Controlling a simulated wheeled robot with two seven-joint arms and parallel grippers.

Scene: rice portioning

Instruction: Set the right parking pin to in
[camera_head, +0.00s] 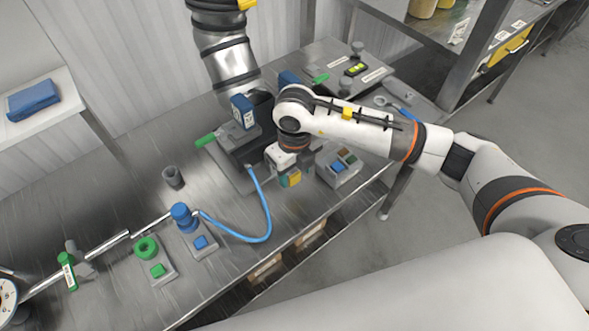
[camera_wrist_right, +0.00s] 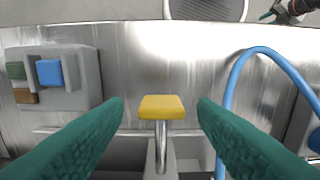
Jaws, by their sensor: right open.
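The parking pin has a yellow block head (camera_wrist_right: 161,107) on a bright metal shaft (camera_wrist_right: 161,148). In the right wrist view it stands between my right fingers, with a length of shaft showing below the head. My right gripper (camera_wrist_right: 161,112) is open. Its two green textured fingers are on either side of the yellow head, with a gap on both sides. In the head view my right gripper (camera_head: 284,181) reaches down near the table's front edge, beside the yellow head (camera_head: 294,178). The lower end of the shaft is cut off or hidden. My left gripper is not in view.
A grey button box (camera_wrist_right: 88,75) with blue, green and brown buttons stands to the left in the wrist view. A blue hose (camera_wrist_right: 238,75) loops at the right. In the head view, green and blue controls (camera_head: 158,268) stand on the steel table (camera_head: 110,225).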

